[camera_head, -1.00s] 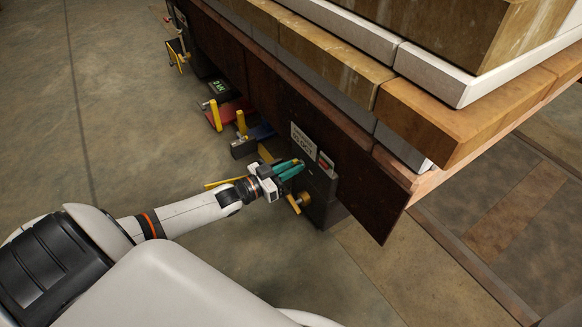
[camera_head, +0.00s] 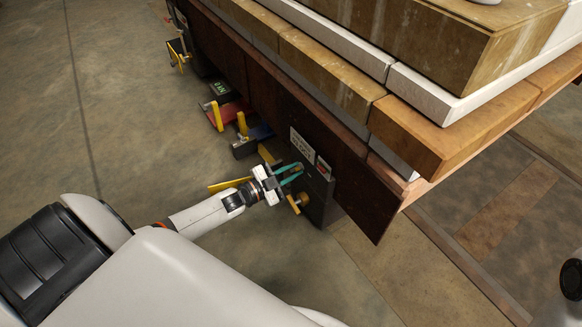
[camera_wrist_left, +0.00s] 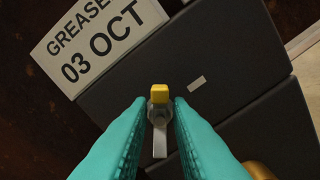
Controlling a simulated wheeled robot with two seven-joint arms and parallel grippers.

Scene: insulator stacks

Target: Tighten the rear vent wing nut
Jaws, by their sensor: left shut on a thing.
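The wing nut (camera_wrist_left: 158,115) shows in the left wrist view on the dark face of a box (camera_wrist_left: 235,60). It has a grey hub, a yellow tip at the top and a pale wing below. My left gripper (camera_wrist_left: 160,112) has its teal fingers on both sides of the nut and is shut on it. In the head view my left gripper (camera_head: 294,172) reaches the box (camera_head: 318,195) at the side of the dark skirt. The nut is too small there to make out its wings. My right gripper is not in view.
A label reading "03 OCT" (camera_wrist_left: 95,40) is beside the nut. A brass knob (camera_head: 303,199) with a yellow lever sits just below my gripper. Red, blue and yellow fittings (camera_head: 228,113) line the skirt farther left. Stacked blocks (camera_head: 420,130) overhang above. The floor at left is clear.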

